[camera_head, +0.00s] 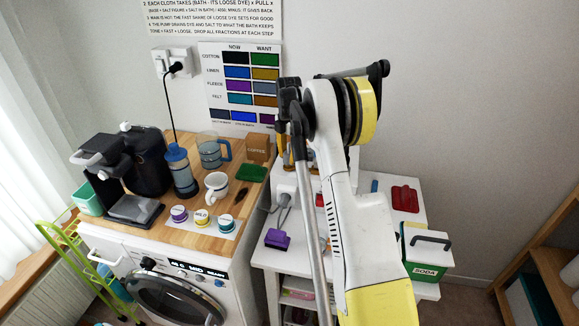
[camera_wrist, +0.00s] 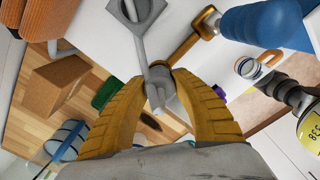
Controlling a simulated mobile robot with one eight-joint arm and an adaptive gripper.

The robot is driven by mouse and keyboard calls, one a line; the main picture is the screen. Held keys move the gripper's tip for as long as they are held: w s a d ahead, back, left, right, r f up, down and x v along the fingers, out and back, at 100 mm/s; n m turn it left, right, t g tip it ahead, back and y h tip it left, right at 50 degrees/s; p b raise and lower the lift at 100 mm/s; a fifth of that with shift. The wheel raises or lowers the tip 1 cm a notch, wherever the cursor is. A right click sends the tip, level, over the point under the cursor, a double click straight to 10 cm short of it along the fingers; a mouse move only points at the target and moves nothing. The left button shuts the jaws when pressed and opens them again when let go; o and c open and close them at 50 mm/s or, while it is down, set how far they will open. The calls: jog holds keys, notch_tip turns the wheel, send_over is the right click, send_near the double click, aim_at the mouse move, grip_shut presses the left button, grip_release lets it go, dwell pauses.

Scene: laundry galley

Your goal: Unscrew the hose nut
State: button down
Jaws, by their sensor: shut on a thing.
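In the wrist view my gripper (camera_wrist: 161,76) has its two yellow ribbed fingers closed around a small grey fitting, which I take as the hose nut (camera_wrist: 158,93). A thin grey stem runs from it up to a grey square block with a round hole (camera_wrist: 138,12). In the head view my own arm covers most of the spot. Only bits of yellow finger show left of the arm, above the white stand, and the nut cannot be made out there.
The white stand (camera_head: 268,256) carries a purple block (camera_head: 277,239) and a red item (camera_head: 405,198). A SODA box (camera_head: 427,259) is at its right. The wooden counter (camera_head: 170,240) at left holds a white mug (camera_head: 216,187), a coffee box (camera_head: 257,148) and a coffee machine. A blue cylinder (camera_wrist: 258,24) is right of my fingers.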

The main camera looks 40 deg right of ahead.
aim_at(289, 153)
jog(key=n, duration=0.4)
jog(key=shift+r, duration=0.1)
jog(key=shift+r+p, duration=0.45)
jog(key=shift+r, duration=0.5)
jog(key=shift+r+p, duration=1.15)
jog(key=shift+r, duration=0.8)
